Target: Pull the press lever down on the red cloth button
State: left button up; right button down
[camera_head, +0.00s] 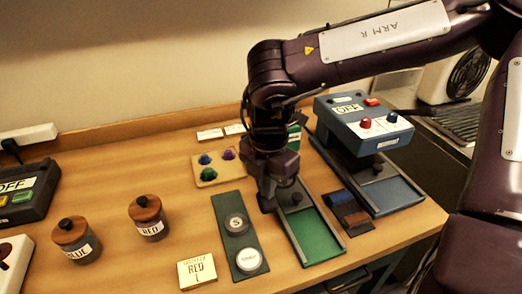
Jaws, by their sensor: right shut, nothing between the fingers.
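My right gripper (270,200) points down with its fingers together, over the left side of a narrow green-floored tray (318,238). It appears empty. A small dark knob shows just right of the fingers. My right wrist and forearm hide the back of this tray, and a green piece (294,137) shows behind the wrist. I cannot make out a press lever or a red cloth button; they may be hidden by my arm. A card reading RED (198,270) lies at the front. My left gripper is out of view.
A dark green plate (227,211) with two round pieces lies left of my gripper. Jars labelled BLUE (77,240) and RED (148,218) stand further left. A blue machine (363,125) stands right, near blue and brown-red strips (350,212). A wooden holder (214,169) carries coloured knobs.

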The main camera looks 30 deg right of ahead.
jog(key=shift+f, duration=0.1)
jog(key=shift+w+f, duration=0.1)
jog(key=shift+f+b, duration=0.25)
jog(key=shift+b, duration=0.3)
dwell(0.6)
jog(key=shift+r, duration=0.1)
dwell(0.4)
notch_tip(320, 180, up, 14)
jog(key=p, duration=0.9)
jog(key=shift+p, duration=0.35)
